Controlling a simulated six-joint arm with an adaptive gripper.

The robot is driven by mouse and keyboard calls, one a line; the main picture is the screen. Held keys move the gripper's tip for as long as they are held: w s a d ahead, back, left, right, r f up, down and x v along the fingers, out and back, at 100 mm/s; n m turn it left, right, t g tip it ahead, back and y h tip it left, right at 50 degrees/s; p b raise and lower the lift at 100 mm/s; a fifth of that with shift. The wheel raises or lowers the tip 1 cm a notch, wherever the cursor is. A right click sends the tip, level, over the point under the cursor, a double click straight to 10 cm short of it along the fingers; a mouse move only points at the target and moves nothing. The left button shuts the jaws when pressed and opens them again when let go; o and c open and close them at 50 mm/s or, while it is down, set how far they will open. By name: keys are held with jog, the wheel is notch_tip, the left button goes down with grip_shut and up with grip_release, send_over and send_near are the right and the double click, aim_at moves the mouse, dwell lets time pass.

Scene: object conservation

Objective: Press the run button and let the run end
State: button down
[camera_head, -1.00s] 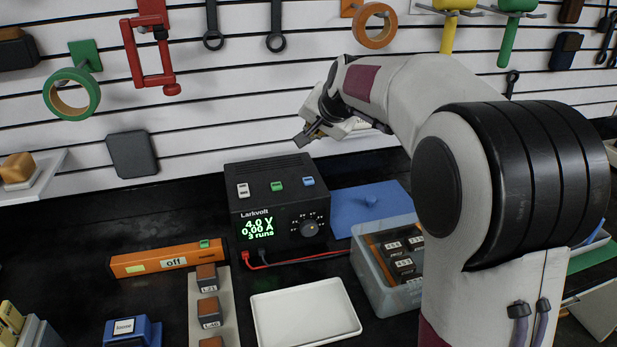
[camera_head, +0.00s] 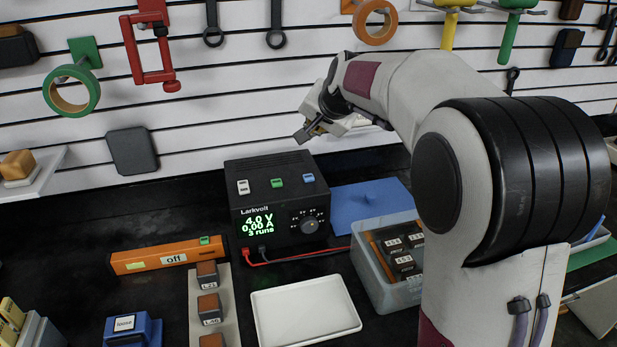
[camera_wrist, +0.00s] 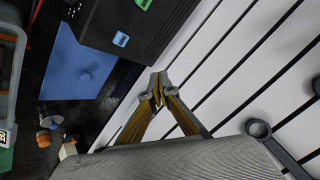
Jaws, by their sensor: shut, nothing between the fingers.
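A black Larkvolt power supply (camera_head: 280,203) stands at the back of the bench. Its top carries a white button (camera_head: 243,187), a green button (camera_head: 277,183) and a blue button (camera_head: 308,178); I cannot read which one is the run button. Its lit green display (camera_head: 260,225) reads 4.0 V, 0.00 A and 3 runs. A dial (camera_head: 309,226) sits to the right of it. My gripper (camera_head: 304,136) is above the supply's back right, shut and empty, apart from the buttons. In the wrist view the fingertips (camera_wrist: 157,90) meet, with the blue button (camera_wrist: 120,39) up and left of them.
Red and black leads run from the supply. A blue plate (camera_head: 350,205) lies to its right. The slatted wall (camera_head: 230,120) is close behind my gripper.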

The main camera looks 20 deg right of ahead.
aim_at(310, 178)
jog(key=shift+f, duration=0.1)
dwell(0.3)
jog(key=shift+f, duration=4.25)
jog(key=shift+f, duration=0.9)
jog(key=shift+r, duration=0.85)
jog(key=shift+r, duration=0.15)
jog(key=shift+r, duration=2.4)
